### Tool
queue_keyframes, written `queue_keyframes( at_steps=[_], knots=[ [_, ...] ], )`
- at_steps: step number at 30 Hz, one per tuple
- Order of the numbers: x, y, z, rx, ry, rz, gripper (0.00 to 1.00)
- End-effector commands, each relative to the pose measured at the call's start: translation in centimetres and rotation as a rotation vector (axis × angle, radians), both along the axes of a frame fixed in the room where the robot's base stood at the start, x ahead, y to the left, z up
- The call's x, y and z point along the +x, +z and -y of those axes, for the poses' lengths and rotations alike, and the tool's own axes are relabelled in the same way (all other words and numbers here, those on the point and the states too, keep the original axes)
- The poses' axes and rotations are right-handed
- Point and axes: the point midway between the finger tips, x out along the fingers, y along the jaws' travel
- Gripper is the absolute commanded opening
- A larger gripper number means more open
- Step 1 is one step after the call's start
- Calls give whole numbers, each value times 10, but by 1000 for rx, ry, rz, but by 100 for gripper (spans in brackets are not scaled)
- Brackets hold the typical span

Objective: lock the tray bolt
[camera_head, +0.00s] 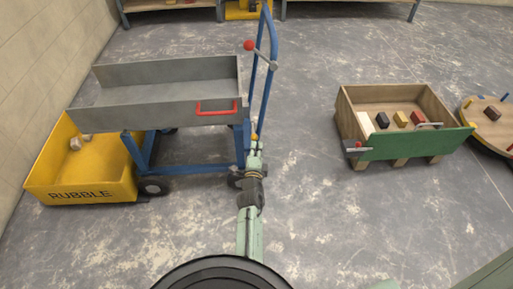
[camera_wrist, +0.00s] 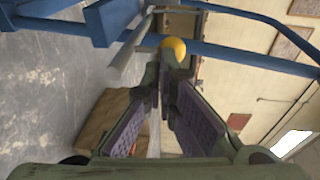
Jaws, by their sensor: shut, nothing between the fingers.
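The grey tray (camera_head: 150,112) lies on the blue cart frame (camera_head: 190,168), with a red handle (camera_head: 215,108) on its near side. A small yellow knob (camera_head: 254,137) is at the cart's right end, below the tray's corner. In the wrist view a yellow ball knob (camera_wrist: 174,46) sits just beyond my fingertips, beside a blue rail; whether they touch it I cannot tell. My gripper (camera_head: 254,150) is at the cart's right end, pointing away from me. In the wrist view its fingertips (camera_wrist: 163,78) are together and empty. The bolt's rod and socket are not clear.
A blue push handle (camera_head: 268,75) rises at the cart's right end, with a red-knobbed lever (camera_head: 249,45). A yellow rubble tub (camera_head: 85,190) stands left. A wooden box with a green front (camera_head: 415,145) holds several blocks at right. The floor between is clear.

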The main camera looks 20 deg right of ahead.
Motion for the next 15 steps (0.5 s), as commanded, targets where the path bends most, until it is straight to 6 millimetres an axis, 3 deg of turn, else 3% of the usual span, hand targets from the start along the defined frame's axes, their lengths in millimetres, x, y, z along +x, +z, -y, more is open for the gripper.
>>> queue_keyframes(
  at_steps=[9, 15],
  knots=[
    [44, -5, 12, 0, 1, 5, 0],
    [54, -1, 15, -1, 1, 0, 0]
  ],
)
